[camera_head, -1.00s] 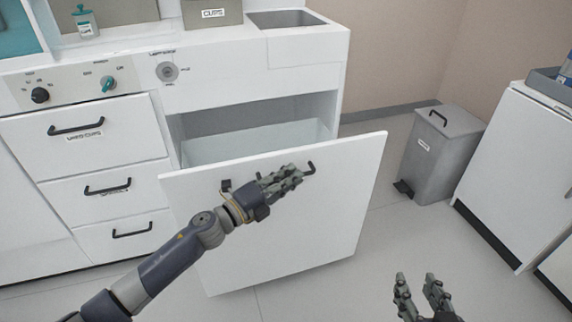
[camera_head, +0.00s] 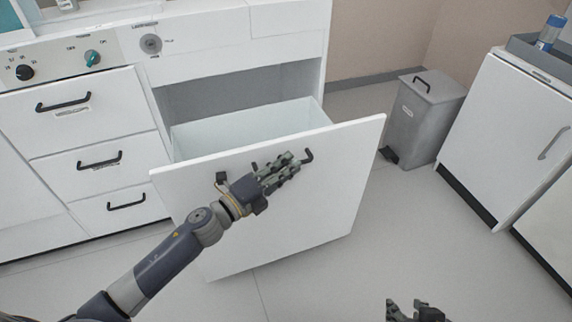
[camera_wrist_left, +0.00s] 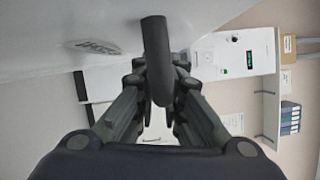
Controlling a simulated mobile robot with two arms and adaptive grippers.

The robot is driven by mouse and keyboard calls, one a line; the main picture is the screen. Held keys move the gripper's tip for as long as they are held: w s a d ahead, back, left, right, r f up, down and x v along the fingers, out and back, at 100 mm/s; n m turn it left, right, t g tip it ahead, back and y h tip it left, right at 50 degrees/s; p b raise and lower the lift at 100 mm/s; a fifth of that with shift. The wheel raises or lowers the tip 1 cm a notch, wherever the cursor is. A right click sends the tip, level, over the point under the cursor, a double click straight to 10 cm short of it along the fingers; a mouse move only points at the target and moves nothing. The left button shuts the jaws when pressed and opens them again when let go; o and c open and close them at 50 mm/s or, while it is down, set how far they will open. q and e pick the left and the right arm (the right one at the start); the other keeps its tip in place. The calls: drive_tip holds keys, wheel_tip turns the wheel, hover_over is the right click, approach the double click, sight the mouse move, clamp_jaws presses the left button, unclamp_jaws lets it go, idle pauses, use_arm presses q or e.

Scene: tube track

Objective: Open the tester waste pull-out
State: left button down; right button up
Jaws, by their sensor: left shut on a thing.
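The waste pull-out (camera_head: 310,225) stands open from the white cabinet, its white front forward of the frame. A pale bin (camera_head: 245,128) shows inside it behind the front. My left gripper (camera_head: 285,172) is at the black handle (camera_head: 308,156) on that front and is shut on it. In the left wrist view the dark handle bar (camera_wrist_left: 156,60) runs between the fingers (camera_wrist_left: 160,100). The gripper hides the handle's middle in the head view. My right gripper (camera_head: 415,312) is at the bottom edge, mostly cut off, away from the pull-out.
Three drawers with black handles (camera_head: 63,102) are left of the pull-out. A grey pedal bin (camera_head: 424,118) stands by the back wall. A white cabinet (camera_head: 510,140) is at the right. The floor (camera_head: 400,220) between is clear.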

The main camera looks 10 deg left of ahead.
use_arm(q)
drive_tip(key=c, duration=2)
unclamp_jaws()
drive_tip(key=shift+o, duration=0.2)
drive_tip(key=v, duration=1.2)
